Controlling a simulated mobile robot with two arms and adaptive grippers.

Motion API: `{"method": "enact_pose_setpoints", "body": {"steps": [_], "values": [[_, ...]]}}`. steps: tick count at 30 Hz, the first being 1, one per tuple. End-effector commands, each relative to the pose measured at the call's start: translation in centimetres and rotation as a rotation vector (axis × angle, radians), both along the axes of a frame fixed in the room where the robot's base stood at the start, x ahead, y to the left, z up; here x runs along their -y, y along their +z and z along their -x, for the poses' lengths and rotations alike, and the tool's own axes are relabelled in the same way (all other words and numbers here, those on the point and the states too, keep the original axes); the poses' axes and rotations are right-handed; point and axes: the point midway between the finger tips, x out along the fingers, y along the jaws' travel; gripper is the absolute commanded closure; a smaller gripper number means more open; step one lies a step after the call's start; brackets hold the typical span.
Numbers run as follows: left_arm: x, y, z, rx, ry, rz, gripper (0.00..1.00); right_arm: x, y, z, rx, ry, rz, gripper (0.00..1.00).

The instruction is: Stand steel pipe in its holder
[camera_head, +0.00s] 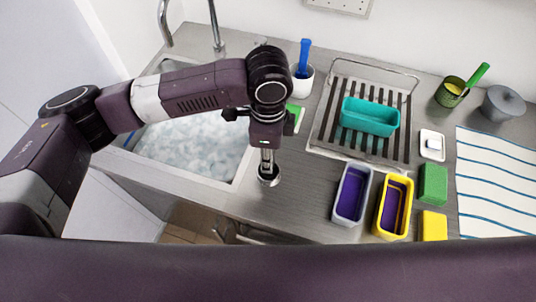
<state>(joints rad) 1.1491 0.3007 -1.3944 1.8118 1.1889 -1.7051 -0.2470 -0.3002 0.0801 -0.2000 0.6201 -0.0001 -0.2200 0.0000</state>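My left gripper (266,143) is over the counter just right of the sink, pointing down. Its fingers cannot be made out clearly. I cannot tell how deep the pipe sits in the round piece. My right gripper is not in view.
The sink (195,148) with foamy water is left. A dish rack (322,140) holding a teal tub (370,116) is right. A grey bin (351,194), yellow bin (394,208), green sponge (433,184) and striped towel (497,190) lie further right.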

Motion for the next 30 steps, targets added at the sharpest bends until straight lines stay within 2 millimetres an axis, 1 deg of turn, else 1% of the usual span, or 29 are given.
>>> {"method": "enact_pose_setpoints", "body": {"steps": [15,16,18,26,30], "values": [[0.01,-1.08,-0.02,0.000,0.000,0.000,0.97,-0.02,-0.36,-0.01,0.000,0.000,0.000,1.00],[0.01,-1.08,-0.03,0.001,0.000,0.000,0.77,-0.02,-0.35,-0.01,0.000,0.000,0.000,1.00],[0.01,-1.04,-0.03,0.001,0.000,0.000,0.70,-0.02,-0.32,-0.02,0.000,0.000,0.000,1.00],[-0.01,-1.04,0.00,0.000,0.000,0.000,0.70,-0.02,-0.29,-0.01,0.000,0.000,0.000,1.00],[0.00,-0.44,0.00,0.000,0.000,0.000,0.70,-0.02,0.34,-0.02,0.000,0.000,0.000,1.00]]}}
